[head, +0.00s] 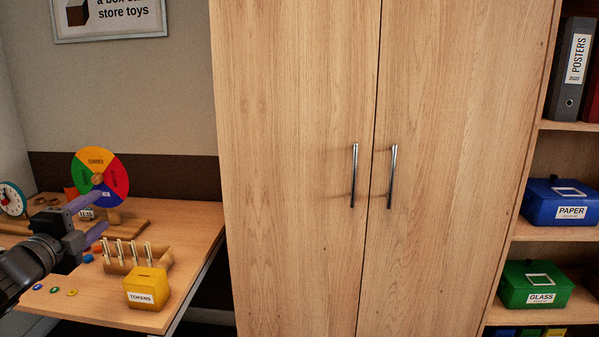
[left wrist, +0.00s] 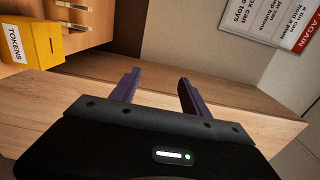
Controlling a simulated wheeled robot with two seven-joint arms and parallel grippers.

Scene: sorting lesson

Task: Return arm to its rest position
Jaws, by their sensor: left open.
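My left gripper (head: 88,219) is in the head view, above the wooden table (head: 195,213) on the left. Its jaws are open with nothing between them. The purple fingers also show in the left wrist view (left wrist: 157,92), apart and empty. The fingers overlap the colour wheel in the head view; I cannot tell how close they are to it. My right gripper is not in view.
A yellow tokens box (head: 147,288) and a wooden rack (head: 160,257) stand near the gripper. A colour wheel (head: 115,175) and a clock (head: 12,199) stand behind. A tall closed cabinet (head: 295,120) is right of the table. Shelves hold a blue paper box (head: 545,212) and green glass box (head: 520,292).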

